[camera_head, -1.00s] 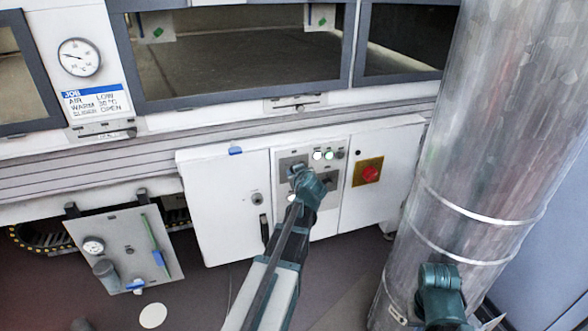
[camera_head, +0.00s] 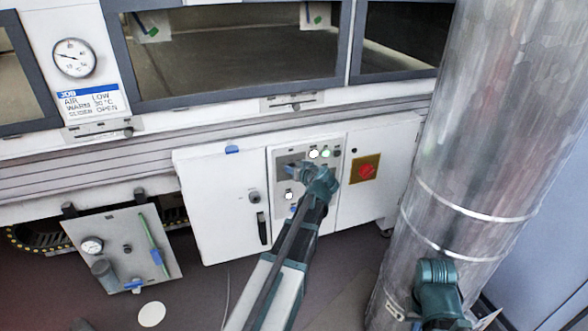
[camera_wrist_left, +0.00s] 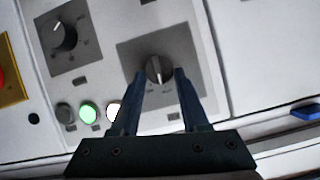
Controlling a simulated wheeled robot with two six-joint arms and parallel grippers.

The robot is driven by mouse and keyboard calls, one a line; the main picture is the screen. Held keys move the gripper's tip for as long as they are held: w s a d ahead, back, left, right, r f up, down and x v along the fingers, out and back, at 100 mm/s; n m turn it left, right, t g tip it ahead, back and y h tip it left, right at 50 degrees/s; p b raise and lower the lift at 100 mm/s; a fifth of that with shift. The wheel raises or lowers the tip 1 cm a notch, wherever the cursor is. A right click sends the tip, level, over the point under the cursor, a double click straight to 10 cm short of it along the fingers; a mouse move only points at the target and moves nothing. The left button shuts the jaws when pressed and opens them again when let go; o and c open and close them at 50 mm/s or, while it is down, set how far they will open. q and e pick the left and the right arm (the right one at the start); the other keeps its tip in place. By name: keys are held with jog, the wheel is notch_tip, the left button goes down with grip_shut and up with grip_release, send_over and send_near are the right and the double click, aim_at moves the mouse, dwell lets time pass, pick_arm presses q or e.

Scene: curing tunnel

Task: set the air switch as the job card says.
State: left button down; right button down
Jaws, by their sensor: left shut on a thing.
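The air switch is a dark round knob (camera_wrist_left: 159,70) with a pale pointer line, on a grey plate (camera_wrist_left: 190,62) in the left wrist view. My left gripper (camera_wrist_left: 157,80) is shut on it, one finger on each side. The knob's scale marks are too small to read. In the head view my left gripper (camera_head: 293,170) is at the left part of the control panel and hides the knob. Of my right arm only teal parts show, at bottom right.
A second knob (camera_wrist_left: 65,36) sits on another plate beside it. A lit green lamp (camera_wrist_left: 88,112) and a white lamp are close to the fingers. A red knob (camera_head: 367,171) on yellow is to the right. A large metal duct (camera_head: 470,150) stands at right.

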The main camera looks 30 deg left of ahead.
pick_arm(q)
jog(key=shift+s, duration=0.1)
jog(key=shift+c, duration=2)
grip_release()
jog(key=shift+r, duration=0.1)
jog(key=p+v, duration=0.6)
jog(key=v, duration=0.8)
jog(key=shift+r+p, duration=0.4)
jog(key=shift+r, duration=0.1)
jog(key=s+d+r+m+g+h+p, duration=0.2)
jog(key=s+d+p, duration=0.4)
jog(key=d, duration=0.3)
jog(key=s+d+r+m+g+h+p, duration=0.3)
jog(key=s+d+r+m+h+p, duration=0.1)
jog(key=d+p, duration=0.5)
jog(key=s+d+r+m+g+h+p, duration=0.3)
jog(key=s+d+r+m+p, duration=0.2)
jog(key=s+d+p, duration=0.3)
jog(key=shift+s+d+m, duration=0.3)
jog(key=shift+s+d, duration=0.2)
jog(key=shift+s, duration=0.1)
